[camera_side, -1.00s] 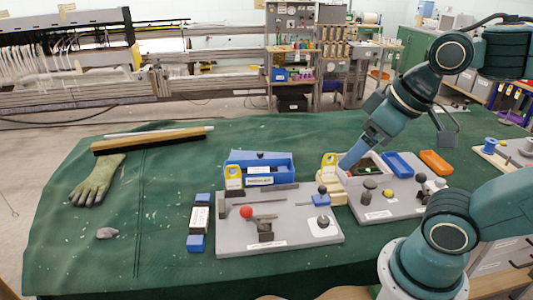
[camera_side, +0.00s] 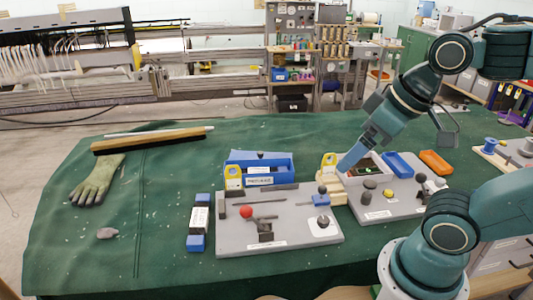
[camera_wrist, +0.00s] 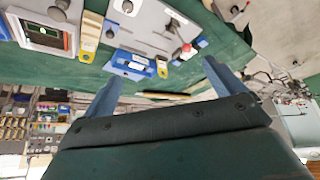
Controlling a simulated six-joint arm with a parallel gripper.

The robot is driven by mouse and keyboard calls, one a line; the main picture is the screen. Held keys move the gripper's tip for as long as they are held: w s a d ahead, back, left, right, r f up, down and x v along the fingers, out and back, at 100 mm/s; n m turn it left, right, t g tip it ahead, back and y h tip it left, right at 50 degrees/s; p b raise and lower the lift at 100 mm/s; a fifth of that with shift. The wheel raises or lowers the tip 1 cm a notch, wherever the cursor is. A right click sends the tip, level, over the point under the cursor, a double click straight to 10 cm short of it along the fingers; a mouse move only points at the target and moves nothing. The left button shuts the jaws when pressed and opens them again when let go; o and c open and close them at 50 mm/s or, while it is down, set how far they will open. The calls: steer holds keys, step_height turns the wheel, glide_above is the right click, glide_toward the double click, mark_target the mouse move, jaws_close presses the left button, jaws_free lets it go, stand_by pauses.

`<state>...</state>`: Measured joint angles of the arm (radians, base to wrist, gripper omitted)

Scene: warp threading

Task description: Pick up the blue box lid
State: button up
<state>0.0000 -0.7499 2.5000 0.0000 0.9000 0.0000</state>
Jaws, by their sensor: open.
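An open blue box (camera_side: 285,167) with white labels stands behind the left grey board in the side view. It also shows in the wrist view (camera_wrist: 131,68).
The left grey board (camera_side: 285,238) carries a red-knobbed lever (camera_side: 246,211). An orange tray (camera_side: 436,162) lies right of the flat blue piece. A blue-ended block (camera_side: 199,221), a glove (camera_side: 97,180) and a brush (camera_side: 150,141) lie on the green cloth. The cloth's left part is mostly clear.

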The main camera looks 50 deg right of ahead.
steer(key=w+d+r+n, duration=0.2)
steer(key=w+r, duration=0.2)
steer(key=w, duration=0.8)
steer(key=n+g+y, duration=0.2)
steer(key=n+y, duration=0.1)
steer(key=n, duration=0.2)
glide_above(261, 152)
steer(key=s+d, duration=0.3)
steer(key=s, duration=0.2)
step_height(261, 152, down, 22)
steer(key=shift+w+f, duration=0.2)
steer(key=shift+w, duration=0.05)
steer(key=shift+a+f, duration=0.1)
steer(key=shift+x, duration=4.15)
